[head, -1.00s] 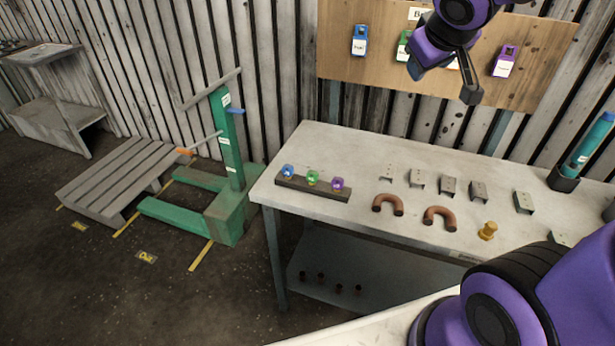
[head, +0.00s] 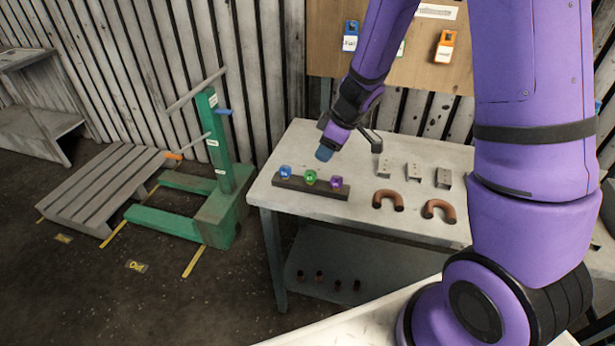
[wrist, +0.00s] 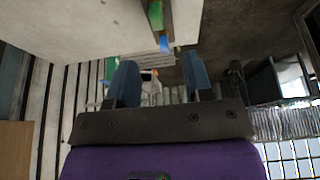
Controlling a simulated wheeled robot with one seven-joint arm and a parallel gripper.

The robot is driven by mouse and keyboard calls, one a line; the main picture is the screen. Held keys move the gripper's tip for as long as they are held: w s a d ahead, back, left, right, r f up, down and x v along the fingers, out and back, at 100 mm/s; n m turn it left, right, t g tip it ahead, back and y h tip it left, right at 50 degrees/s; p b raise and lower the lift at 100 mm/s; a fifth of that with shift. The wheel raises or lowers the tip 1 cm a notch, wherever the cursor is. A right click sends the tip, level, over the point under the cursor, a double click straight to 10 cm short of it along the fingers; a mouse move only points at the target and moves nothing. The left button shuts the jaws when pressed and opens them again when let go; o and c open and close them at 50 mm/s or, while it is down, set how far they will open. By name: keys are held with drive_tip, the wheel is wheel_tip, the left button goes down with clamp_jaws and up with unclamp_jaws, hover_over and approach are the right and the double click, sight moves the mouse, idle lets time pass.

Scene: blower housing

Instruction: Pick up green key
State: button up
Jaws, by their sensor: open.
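The green key (head: 310,177) stands in the middle of a dark holder block (head: 310,190) at the table's left end. A blue key (head: 286,172) is to its left and a purple key (head: 336,183) to its right. My gripper (head: 325,153) is above and slightly right of the green key, apart from it, with blue fingertips pointing down-left. In the wrist view my two blue fingers (wrist: 160,84) are spread with nothing between them. Green and blue pieces at the top of that view look like keys, but I cannot tell for sure.
The table (head: 290,208) also bears two brown U-shaped pipes (head: 387,200) and several grey metal brackets (head: 414,172). A board (head: 329,35) with coloured tags hangs behind. A green lift (head: 222,150) and wooden pallet (head: 105,183) stand on the floor at left.

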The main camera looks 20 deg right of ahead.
sight(312, 171)
drive_tip(key=x, duration=0.6)
drive_tip(key=shift+s, duration=0.1)
drive_tip(key=shift+w+x, duration=0.1)
drive_tip(key=shift+x, duration=1.15)
drive_tip(key=shift+w+x, duration=0.15)
drive_tip(key=shift+x, duration=1.15)
drive_tip(key=shift+d, duration=0.2)
clamp_jaws()
